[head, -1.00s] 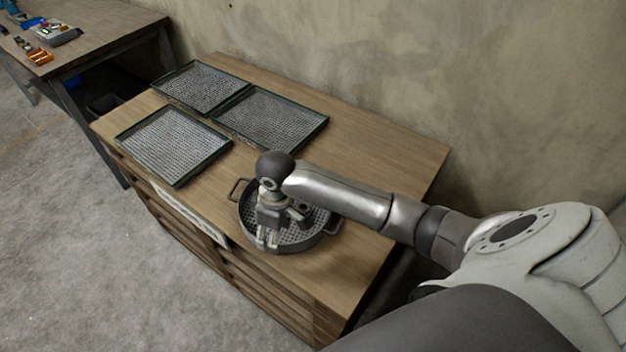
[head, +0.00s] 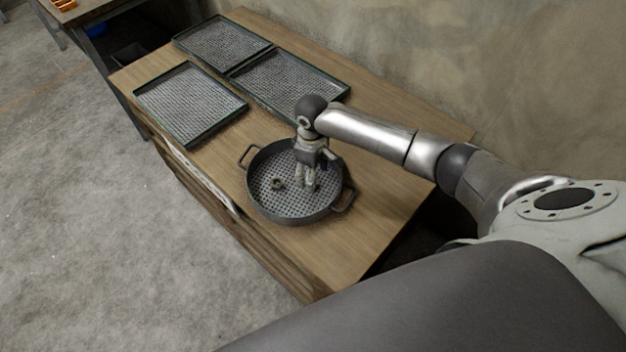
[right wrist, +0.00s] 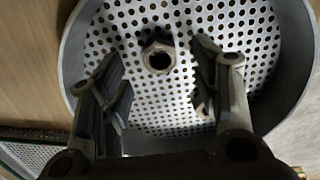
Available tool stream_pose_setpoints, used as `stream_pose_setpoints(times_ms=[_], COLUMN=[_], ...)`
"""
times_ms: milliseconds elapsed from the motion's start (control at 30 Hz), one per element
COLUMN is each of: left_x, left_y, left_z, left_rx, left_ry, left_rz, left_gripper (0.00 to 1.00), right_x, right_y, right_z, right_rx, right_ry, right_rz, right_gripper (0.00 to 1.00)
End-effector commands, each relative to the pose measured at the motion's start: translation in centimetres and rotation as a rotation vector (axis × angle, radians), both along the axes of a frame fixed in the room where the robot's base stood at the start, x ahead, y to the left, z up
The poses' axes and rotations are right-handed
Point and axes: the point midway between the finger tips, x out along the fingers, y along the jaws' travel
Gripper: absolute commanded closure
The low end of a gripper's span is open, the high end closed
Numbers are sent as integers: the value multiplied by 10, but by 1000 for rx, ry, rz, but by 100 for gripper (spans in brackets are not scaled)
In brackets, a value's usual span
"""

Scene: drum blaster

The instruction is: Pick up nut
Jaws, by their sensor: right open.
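A nut (head: 279,183) lies on the perforated floor of a round dark basket (head: 262,206) with two side handles. In the right wrist view the nut (right wrist: 158,56) lies ahead of the fingertips, between their lines, and nothing touches it. My right gripper (head: 307,186) points down into the basket, to the right of the nut in the head view. In the right wrist view its two fingers (right wrist: 160,85) are spread apart with only the basket floor between them. My left gripper is in neither view.
Three rectangular mesh trays (head: 191,103) lie on the wooden cabinet top (head: 392,118) behind and left of the basket. A wall (head: 480,60) rises behind the cabinet. Another table (head: 85,10) stands at the far upper left. Bare wood is free right of the basket.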

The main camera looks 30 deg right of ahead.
Motion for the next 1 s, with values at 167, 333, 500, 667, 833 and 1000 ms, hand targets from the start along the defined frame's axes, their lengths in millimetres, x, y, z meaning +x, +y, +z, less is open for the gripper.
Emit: stream_pose_setpoints(times_ms=[167, 333, 500, 667, 833, 1000], left_x=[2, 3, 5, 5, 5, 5], left_y=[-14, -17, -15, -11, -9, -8], left_z=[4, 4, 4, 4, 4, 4], left_rx=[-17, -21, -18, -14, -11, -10], left_ry=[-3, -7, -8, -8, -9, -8], left_rz=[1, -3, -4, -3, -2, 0], left_gripper=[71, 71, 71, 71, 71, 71], right_x=[0, 0, 0, 0, 0, 0], right_y=[-1, -2, -1, -2, -2, -2], right_z=[-23, -29, -29, -29, -29, -28], right_rx=[0, 1, 1, 1, 1, 1], right_ry=[1, -1, -1, -1, -1, -1], right_rz=[0, 2, 2, 2, 2, 2], right_gripper=[43, 43, 48, 69, 90, 94])
